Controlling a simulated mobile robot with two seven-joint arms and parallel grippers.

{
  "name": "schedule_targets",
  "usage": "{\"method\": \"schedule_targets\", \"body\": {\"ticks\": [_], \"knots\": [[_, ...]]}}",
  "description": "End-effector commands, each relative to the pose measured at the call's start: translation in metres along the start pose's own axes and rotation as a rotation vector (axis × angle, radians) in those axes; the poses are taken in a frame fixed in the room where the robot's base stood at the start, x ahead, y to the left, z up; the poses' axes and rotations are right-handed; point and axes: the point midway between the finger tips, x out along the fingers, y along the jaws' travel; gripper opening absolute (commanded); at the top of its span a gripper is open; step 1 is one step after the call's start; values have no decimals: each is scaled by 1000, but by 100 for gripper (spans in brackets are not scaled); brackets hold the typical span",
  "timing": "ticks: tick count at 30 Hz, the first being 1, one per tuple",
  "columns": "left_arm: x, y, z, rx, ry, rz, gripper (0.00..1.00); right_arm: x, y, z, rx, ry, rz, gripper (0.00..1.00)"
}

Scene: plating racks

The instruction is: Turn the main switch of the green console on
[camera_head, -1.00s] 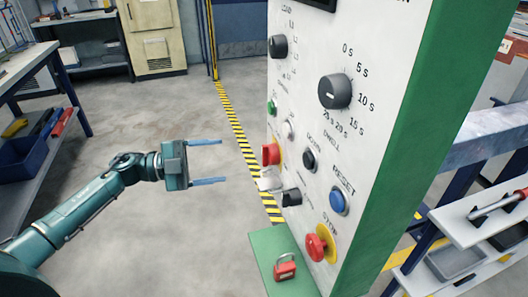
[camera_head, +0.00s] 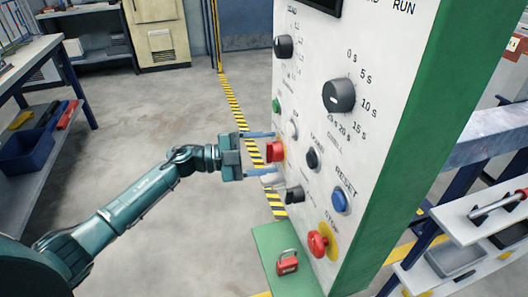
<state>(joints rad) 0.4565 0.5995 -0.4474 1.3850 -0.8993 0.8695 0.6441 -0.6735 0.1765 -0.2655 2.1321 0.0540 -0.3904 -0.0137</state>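The green console (camera_head: 384,150) stands at the right, its white front panel facing left toward my arm. A red switch handle (camera_head: 274,151) on a yellow plate sits near the panel's left edge; it looks like the main switch. My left gripper (camera_head: 270,153) is open, one finger above and one below the red handle in the picture. The fingertips are at or close to the panel; I cannot tell whether they touch the handle. The lettering by the switch is too small to read. My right gripper is not in view.
Nearby on the panel are a black selector (camera_head: 294,194), a black button (camera_head: 312,158), a blue reset button (camera_head: 339,201), a red stop button (camera_head: 318,243) and a large dial (camera_head: 339,96). A red padlock (camera_head: 287,262) lies on the green base.

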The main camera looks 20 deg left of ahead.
Motion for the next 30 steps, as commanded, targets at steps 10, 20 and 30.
{"method": "schedule_targets", "body": {"ticks": [10, 20, 30], "knots": [[0, 0, 0, 0, 0, -1, 37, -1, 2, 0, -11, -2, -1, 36], [-1, 0, 0, 6, -2, 0, 23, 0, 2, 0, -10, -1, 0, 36], [-1, 1, 1, 140, -14, 17, 23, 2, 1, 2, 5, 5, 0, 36]]}}
